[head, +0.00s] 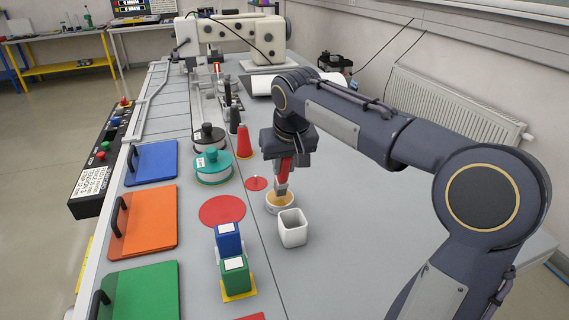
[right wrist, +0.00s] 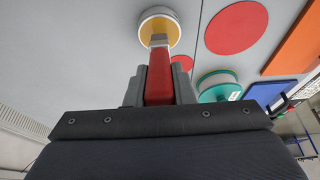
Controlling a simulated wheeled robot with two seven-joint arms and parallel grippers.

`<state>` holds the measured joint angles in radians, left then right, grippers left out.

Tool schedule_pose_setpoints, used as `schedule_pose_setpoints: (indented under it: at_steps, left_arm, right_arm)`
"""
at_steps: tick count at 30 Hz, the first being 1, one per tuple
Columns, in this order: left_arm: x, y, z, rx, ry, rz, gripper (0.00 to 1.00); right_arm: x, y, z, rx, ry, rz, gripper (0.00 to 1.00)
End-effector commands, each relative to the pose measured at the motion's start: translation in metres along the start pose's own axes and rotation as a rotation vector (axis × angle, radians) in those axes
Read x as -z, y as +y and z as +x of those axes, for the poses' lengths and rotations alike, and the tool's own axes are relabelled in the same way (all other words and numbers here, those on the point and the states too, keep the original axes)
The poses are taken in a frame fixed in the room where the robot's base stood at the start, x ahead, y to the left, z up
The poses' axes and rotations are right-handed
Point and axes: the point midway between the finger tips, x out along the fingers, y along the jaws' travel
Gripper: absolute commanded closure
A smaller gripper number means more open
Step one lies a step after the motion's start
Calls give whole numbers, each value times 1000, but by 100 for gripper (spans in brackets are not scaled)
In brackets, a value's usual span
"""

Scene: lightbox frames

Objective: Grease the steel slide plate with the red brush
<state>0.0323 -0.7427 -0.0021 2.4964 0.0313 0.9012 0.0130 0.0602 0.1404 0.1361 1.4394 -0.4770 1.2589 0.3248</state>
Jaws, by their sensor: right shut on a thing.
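My right gripper (head: 285,160) points down and is shut on the red brush (head: 285,170). In the right wrist view the brush's red handle (right wrist: 159,78) stands between the fingers (right wrist: 159,88). The brush's lower end reaches into a round pale tin (head: 280,208) with yellow-orange grease; the tin also shows in the right wrist view (right wrist: 144,16). The bristles are hard to tell from the grease. I cannot surely make out the steel slide plate; metal rails (head: 205,100) run along the bench further back. My left gripper is out of view.
The bench's right side is clear.

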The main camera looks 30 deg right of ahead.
Motion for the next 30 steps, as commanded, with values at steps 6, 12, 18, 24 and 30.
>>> schedule_pose_setpoints:
  at_steps: [6, 12, 18, 24, 30]
  left_arm:
    - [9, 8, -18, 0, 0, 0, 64]
    - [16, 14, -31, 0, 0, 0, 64]
    - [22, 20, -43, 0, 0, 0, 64]
    - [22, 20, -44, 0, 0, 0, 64]
    - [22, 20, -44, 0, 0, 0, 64]
  right_arm:
    - [8, 0, -22, 1, 2, 0, 100]
    - [14, 0, -37, 1, 2, 0, 100]
    - [19, 0, -52, 1, 3, 0, 100]
    - [19, 0, -53, 0, 2, 0, 100]
    - [19, 0, -53, 1, 3, 0, 100]
